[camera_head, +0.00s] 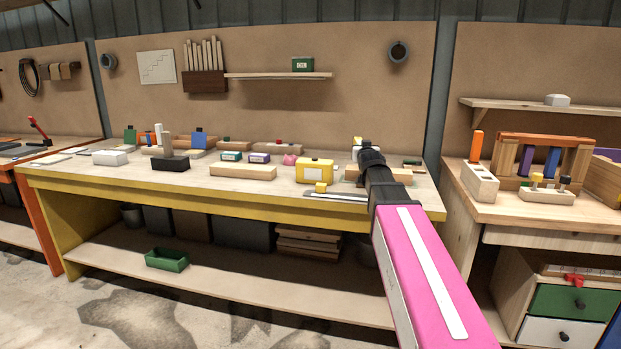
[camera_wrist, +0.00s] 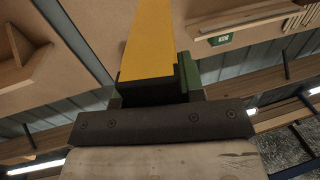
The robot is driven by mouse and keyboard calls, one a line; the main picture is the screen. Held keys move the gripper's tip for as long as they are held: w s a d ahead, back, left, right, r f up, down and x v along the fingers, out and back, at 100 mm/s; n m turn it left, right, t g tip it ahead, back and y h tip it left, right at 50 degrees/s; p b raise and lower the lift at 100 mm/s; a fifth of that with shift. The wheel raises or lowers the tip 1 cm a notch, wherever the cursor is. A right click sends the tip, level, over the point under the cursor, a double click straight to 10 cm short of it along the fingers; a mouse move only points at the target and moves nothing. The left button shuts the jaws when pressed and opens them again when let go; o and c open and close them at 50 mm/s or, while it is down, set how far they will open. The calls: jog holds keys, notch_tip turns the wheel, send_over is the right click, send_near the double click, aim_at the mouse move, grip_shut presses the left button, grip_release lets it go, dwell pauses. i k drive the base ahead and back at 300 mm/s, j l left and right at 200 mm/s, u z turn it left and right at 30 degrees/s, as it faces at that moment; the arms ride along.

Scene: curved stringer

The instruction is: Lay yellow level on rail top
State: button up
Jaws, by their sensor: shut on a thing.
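My gripper (camera_wrist: 152,88) is shut on a yellow bar, which I take to be the yellow level (camera_wrist: 151,42); it extends straight out from the jaws in the wrist view. In the head view my gripper (camera_head: 364,149) is over the right part of the yellow-edged bench, largely hidden by my own arm. A small yellow patch shows beside it. A light wooden bar (camera_head: 402,175) lies on the bench behind my wrist, partly covered. Another wooden bar (camera_head: 243,172) lies near the bench middle. I cannot tell which one is the rail. The level appears apart from any surface in the wrist view.
A yellow labelled box (camera_head: 314,170) stands left of my arm, with a flat metal ruler (camera_head: 340,194) and small yellow block (camera_head: 321,187) in front. A shelf (camera_head: 278,76) hangs on the back panel. A wooden side bench (camera_head: 510,207) stands at right.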

aim_at(546, 136)
jog(key=u, duration=0.45)
jog(key=i+j+u, duration=0.1)
jog(key=u, duration=0.75)
jog(key=i+u, duration=0.1)
jog(key=u, duration=0.35)
jog(key=i+l, duration=0.15)
jog(key=i, duration=0.3)
jog(key=i+l+u, duration=0.15)
jog(key=i, duration=0.3)
